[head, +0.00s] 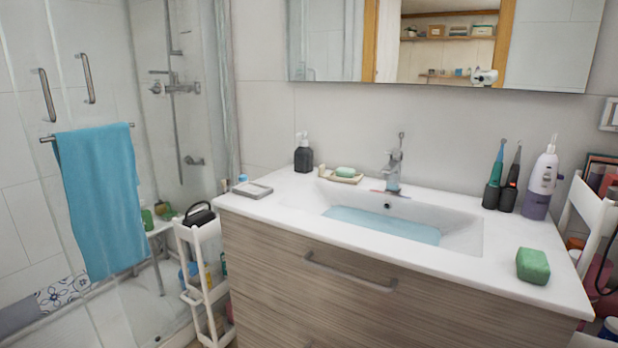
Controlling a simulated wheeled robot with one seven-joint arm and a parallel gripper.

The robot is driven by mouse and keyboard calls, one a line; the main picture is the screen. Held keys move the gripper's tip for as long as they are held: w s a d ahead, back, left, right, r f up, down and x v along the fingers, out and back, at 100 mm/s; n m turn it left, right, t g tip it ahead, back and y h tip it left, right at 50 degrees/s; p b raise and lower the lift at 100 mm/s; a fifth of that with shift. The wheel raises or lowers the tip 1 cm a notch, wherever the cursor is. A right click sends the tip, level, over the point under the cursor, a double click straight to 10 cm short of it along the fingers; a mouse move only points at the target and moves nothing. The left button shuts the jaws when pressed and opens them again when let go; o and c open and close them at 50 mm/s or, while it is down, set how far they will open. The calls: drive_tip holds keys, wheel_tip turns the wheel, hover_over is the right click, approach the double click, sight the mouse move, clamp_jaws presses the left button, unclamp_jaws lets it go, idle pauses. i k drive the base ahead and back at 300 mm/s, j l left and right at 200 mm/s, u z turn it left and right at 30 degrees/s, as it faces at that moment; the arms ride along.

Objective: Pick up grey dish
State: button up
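A flat grey dish (252,190), roughly square with a paler rim, lies on the white countertop (300,215) at its left front corner. A small blue-capped item (242,179) stands right behind it, close to its back edge. No part of my gripper shows in the head view, so I cannot see whether it is open or shut.
A black pump bottle (303,154) and a beige soap dish (341,179) with green soap stand behind. The basin and faucet (393,170) fill the middle. A white cart (201,262) stands left of the cabinet. A green block (533,266) lies front right.

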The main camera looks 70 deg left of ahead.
sight(252, 191)
drive_tip(key=k+j+z, duration=0.15)
drive_tip(key=z, duration=0.3)
drive_tip(key=k+j+z, duration=0.2)
drive_tip(key=z, duration=0.25)
drive_tip(key=k+j+z, duration=0.25)
drive_tip(key=z, duration=0.15)
drive_tip(key=k+j+z, duration=0.1)
drive_tip(key=k, duration=0.45)
drive_tip(key=k+u, duration=0.25)
drive_tip(key=u, duration=0.15)
drive_tip(key=k+u, duration=0.2)
drive_tip(key=u, duration=0.2)
drive_tip(key=k+j+u, duration=0.15)
drive_tip(key=u, duration=0.2)
drive_tip(key=k+j, duration=0.05)
